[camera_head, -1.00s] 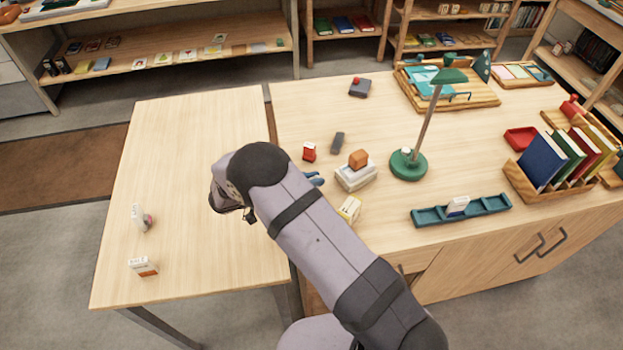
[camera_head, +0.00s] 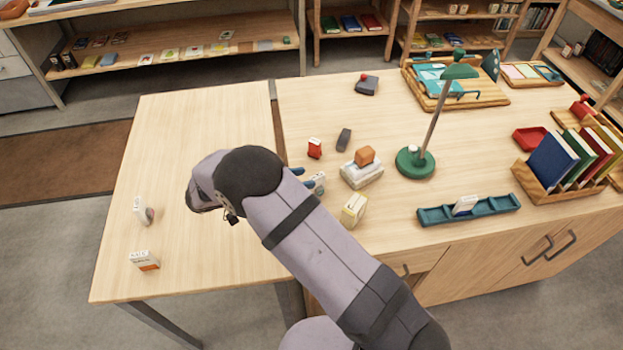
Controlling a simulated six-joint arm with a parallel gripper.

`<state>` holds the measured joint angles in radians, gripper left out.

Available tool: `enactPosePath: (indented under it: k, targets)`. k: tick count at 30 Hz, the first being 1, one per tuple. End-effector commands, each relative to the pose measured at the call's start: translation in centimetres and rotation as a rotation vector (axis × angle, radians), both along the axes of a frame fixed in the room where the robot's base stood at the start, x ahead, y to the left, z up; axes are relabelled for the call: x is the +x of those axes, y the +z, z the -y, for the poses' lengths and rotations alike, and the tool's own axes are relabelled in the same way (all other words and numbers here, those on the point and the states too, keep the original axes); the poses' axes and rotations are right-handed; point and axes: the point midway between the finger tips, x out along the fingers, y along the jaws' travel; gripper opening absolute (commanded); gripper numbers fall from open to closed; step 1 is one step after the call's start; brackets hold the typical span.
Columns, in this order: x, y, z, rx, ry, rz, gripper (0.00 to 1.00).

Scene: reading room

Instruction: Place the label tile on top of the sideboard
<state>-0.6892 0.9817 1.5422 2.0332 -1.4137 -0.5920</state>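The sideboard (camera_head: 480,240) is the wide light-wood cabinet on the right, with doors and dark handles. Several small pieces could be the label tile, and I cannot tell which is it. A white-and-orange block with print (camera_head: 145,261) and a white upright piece (camera_head: 141,210) stand on the left table.
The left table (camera_head: 190,140) has clear room at its back. The sideboard carries a green lamp (camera_head: 415,162), a white box (camera_head: 362,174) with an orange block, a yellow box (camera_head: 354,208), a red piece (camera_head: 315,148), a teal rack (camera_head: 436,216) and a book holder (camera_head: 535,187).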

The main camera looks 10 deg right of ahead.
Motion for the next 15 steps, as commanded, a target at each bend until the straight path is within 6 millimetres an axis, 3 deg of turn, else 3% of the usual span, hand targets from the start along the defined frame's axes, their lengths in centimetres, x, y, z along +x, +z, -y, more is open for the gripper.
enactPosePath:
  k: [6,15]
  targets:
    - [-1.3,1.2,-3.2,0.001,0.002,0.000,0.31]
    - [-2.2,2.3,-5.2,0.000,0.000,-0.001,0.31]
